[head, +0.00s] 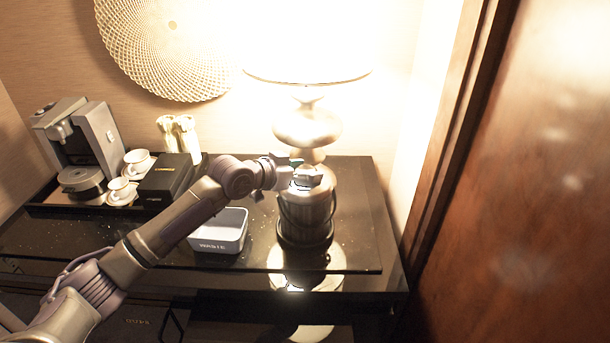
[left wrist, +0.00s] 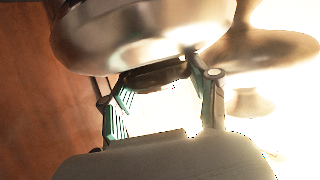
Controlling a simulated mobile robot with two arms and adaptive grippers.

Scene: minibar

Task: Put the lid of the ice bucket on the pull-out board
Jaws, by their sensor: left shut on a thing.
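The silver ice bucket (head: 306,214) stands upright on the black glossy counter, in front of the lamp. My left gripper (head: 300,176) is at its top. In the left wrist view the gripper (left wrist: 162,98) is shut on the dark handle (left wrist: 155,76) of the shiny round lid (left wrist: 140,35). The gripper partly hides the lid in the head view, so I cannot tell if it touches the bucket's rim. A dark glossy surface (head: 365,305) shows below the counter's front edge; I cannot tell if it is the pull-out board. My right gripper is out of view.
A lit lamp (head: 307,128) is close behind. A coffee machine (head: 82,140), cups (head: 122,190) and a black box (head: 166,180) stand at the left. A wooden panel (head: 510,190) rises at the right.

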